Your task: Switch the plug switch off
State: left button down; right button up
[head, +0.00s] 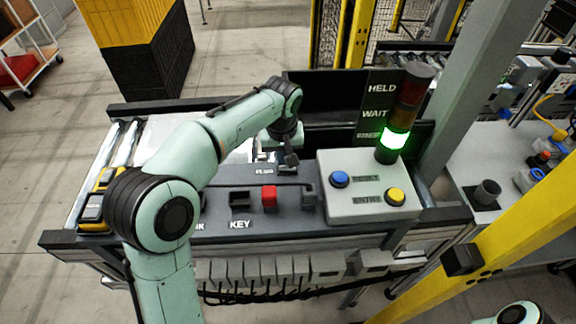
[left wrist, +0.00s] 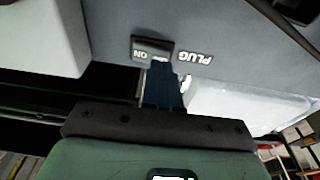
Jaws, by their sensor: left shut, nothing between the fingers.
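The plug switch (left wrist: 143,46) shows in the left wrist view as a small dark rocker in a grey panel, with the letters ON visible on it, upside down. The PLUG label (left wrist: 195,58) is right beside it; in the head view the label (head: 265,170) is just left of my gripper. My left gripper (head: 291,160) is shut and empty. In the left wrist view its dark fingertips (left wrist: 162,66) overlap the lower edge of the switch; I cannot tell whether they touch it. In the head view the switch is hidden behind my gripper. My right gripper is out of view.
A grey box with a blue button (head: 339,179) and a yellow button (head: 396,196) stands to the right. Behind it rises a signal tower with its green lamp (head: 393,140) lit. A red block (head: 269,198) and a KEY slot (head: 239,200) are in front. A yellow post (head: 480,255) stands at right.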

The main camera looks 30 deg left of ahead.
pick_arm(q)
jog(key=shift+f+b, duration=0.35)
jog(key=shift+f, duration=0.4)
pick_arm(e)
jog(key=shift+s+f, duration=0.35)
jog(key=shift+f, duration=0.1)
pick_arm(q)
jog(key=shift+r, duration=0.1)
jog(key=shift+r+p, duration=0.75)
jog(key=shift+r, duration=0.4)
notch_tip(320, 180, up, 5)
jog(key=shift+w+f+p, duration=0.1)
jog(key=shift+f+p, duration=0.1)
jog(key=shift+p, duration=1.05)
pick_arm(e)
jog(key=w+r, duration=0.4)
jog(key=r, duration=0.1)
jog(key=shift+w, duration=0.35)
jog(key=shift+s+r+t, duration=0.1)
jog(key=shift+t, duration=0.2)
